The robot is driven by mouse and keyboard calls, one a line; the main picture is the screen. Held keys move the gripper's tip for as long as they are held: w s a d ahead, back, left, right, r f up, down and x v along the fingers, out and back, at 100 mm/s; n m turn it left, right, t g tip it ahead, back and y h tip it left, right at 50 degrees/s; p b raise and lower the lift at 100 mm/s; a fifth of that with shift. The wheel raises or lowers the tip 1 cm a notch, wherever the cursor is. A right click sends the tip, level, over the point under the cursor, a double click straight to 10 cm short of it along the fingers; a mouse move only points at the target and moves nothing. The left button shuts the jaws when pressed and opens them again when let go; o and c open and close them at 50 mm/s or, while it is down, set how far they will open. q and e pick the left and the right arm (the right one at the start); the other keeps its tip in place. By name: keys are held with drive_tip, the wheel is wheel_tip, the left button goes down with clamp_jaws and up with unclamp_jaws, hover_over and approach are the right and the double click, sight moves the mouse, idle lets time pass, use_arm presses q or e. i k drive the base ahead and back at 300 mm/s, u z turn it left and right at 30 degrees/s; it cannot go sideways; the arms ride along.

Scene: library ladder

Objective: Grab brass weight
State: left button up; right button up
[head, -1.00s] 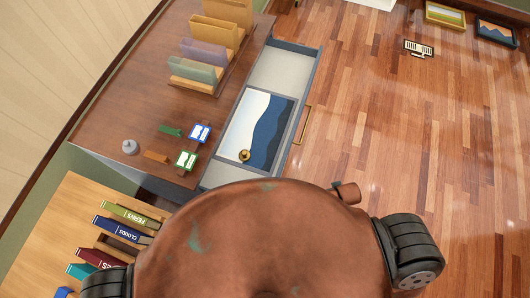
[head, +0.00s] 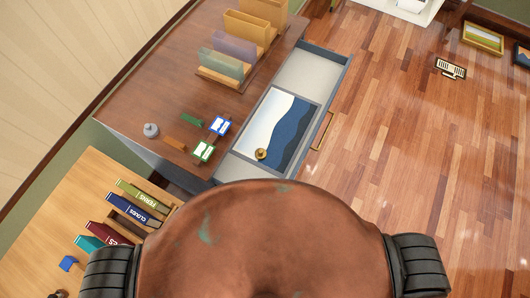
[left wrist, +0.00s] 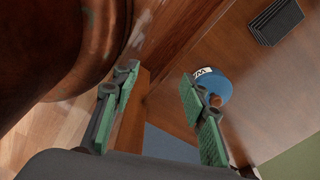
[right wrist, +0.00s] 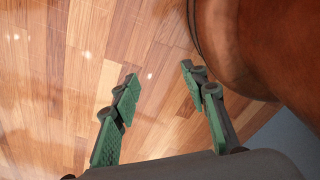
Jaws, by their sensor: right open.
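The brass weight (head: 261,154) is a small round golden piece in the head view. It rests on a blue and white picture (head: 289,135) lying in the open drawer (head: 232,168). Neither gripper shows in the head view. My left gripper (left wrist: 160,85) is open in the left wrist view, with green pads apart and nothing held between them. My right gripper (right wrist: 158,82) is open and empty in the right wrist view, above the wooden floor. The weight is in neither wrist view.
The desk (head: 160,95) holds upright dividers (head: 240,48), a grey knob-like piece (head: 151,130) and small cards (head: 203,151). A shelf with books (head: 133,208) is at the lower left. A blue round object (left wrist: 213,87) is near my left gripper. Floor (head: 400,140) at the right is mostly clear.

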sight(261, 154)
drive_tip(key=u, duration=1.25)
drive_tip(key=k, duration=0.6)
drive_tip(key=z, duration=0.25)
